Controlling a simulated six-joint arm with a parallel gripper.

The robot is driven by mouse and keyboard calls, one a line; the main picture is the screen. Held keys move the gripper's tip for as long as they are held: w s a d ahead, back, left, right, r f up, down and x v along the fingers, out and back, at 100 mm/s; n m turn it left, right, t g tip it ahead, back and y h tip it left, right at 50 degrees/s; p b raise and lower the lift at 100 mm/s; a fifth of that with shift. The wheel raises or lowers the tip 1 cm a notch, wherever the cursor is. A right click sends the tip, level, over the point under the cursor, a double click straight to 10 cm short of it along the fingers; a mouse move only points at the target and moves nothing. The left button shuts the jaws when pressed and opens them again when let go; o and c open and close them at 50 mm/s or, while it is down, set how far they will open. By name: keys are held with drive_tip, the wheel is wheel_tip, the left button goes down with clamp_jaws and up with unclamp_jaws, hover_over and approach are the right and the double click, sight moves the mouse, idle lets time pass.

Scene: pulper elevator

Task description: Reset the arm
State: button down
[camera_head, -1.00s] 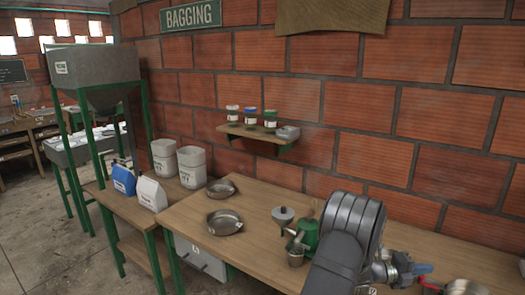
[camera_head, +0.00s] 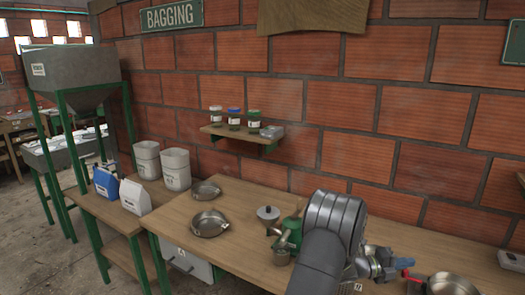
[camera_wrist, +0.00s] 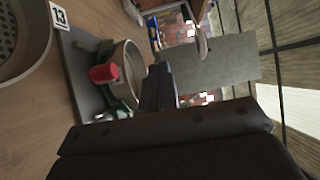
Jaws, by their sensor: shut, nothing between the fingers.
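My gripper (camera_wrist: 158,85) shows in the wrist view as dark fingers closed together, with nothing held between them. In the head view my grey arm rises over the right part of the wooden workbench (camera_head: 185,228), and its wrist reaches right, where the gripper's fingers cannot be made out clearly. Beyond the fingers in the wrist view are a round metal-rimmed vessel (camera_wrist: 128,70) and a red cap-like piece (camera_wrist: 104,73) on a grey base. I cannot tell whether they are close to the fingers.
A green grinder-like device (camera_head: 290,235), a funnel (camera_head: 268,214) and two metal pans (camera_head: 209,224) stand left of my arm. A metal bowl (camera_head: 452,284) is at the right. A small wall shelf (camera_head: 240,133) holds jars.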

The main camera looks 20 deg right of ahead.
sight(405, 276)
drive_tip(key=f+n+t, duration=0.1)
drive_tip(key=f+t, duration=0.1)
drive_tip(key=s+f+n+t, duration=0.1)
drive_tip(key=f, duration=0.1)
drive_tip(key=shift+s+a+n+t+h, duration=0.1)
drive_tip(key=shift+s+n+t+h, duration=0.05)
drive_tip(key=shift+n+t+h, duration=0.2)
drive_tip(key=shift+s+a+f+n+t, duration=0.35)
drive_tip(key=shift+s+t, duration=0.2)
drive_tip(key=shift+t, duration=0.2)
drive_tip(key=shift+s+a+f+n+t+y, duration=0.3)
drive_tip(key=shift+s+t, duration=0.1)
drive_tip(key=shift+t, duration=0.1)
drive_tip(key=shift+s+a+f+n+t+y, duration=0.15)
drive_tip(key=shift+s+a+f+n+t, duration=0.15)
drive_tip(key=shift+t, duration=0.2)
drive_tip(key=s, duration=0.1)
drive_tip(key=s+d, duration=0.1)
drive_tip(key=s, duration=0.1)
drive_tip(key=shift+s+d+r, duration=0.1)
drive_tip(key=shift+s+d, duration=0.2)
drive_tip(key=shift+s, duration=0.05)
drive_tip(key=shift+s+d, duration=0.5)
